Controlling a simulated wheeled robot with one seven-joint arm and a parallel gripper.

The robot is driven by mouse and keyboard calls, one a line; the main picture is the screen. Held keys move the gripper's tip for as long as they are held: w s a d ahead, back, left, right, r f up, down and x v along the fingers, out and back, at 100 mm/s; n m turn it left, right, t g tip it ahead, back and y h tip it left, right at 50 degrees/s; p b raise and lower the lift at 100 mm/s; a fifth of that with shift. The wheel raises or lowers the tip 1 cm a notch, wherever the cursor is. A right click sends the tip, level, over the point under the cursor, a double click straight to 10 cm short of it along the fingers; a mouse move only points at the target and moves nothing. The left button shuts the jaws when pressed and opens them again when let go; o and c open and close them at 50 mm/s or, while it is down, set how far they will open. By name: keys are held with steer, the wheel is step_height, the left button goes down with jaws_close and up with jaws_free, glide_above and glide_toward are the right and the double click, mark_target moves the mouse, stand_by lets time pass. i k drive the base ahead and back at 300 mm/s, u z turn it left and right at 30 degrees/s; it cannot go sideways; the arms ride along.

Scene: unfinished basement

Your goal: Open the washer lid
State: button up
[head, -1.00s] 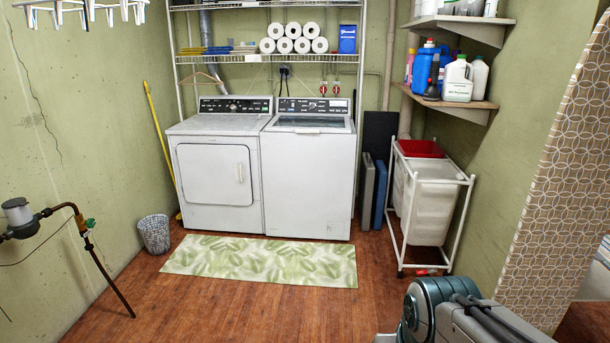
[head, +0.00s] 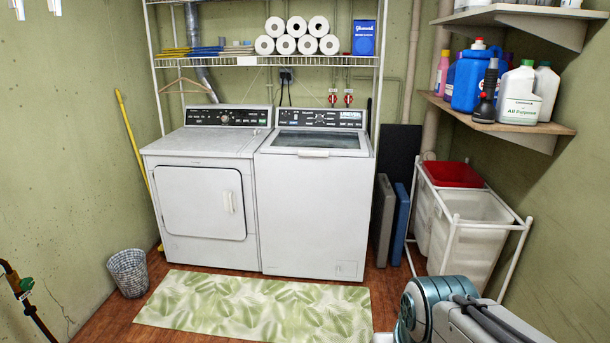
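The washer (head: 313,210) is the white top-loading machine in the middle of the head view, against the back wall. Its lid (head: 316,142) is shut, with a dark glass panel and a pale handle (head: 313,154) at the front edge. A control panel (head: 320,117) with knobs stands behind the lid. Part of my arm shows at the bottom right, well short of the washer.
The dryer (head: 204,196) stands against the washer's left side. A green leaf-patterned rug (head: 255,305) lies in front. A laundry cart (head: 472,238) and folded boards (head: 399,224) stand to the right. A wire shelf (head: 220,62) hangs above. A basket (head: 129,273) is at the left.

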mark_target(268, 147)
steer(key=z, duration=0.05)
steer(key=i, duration=3.05)
steer(key=z, duration=0.1)
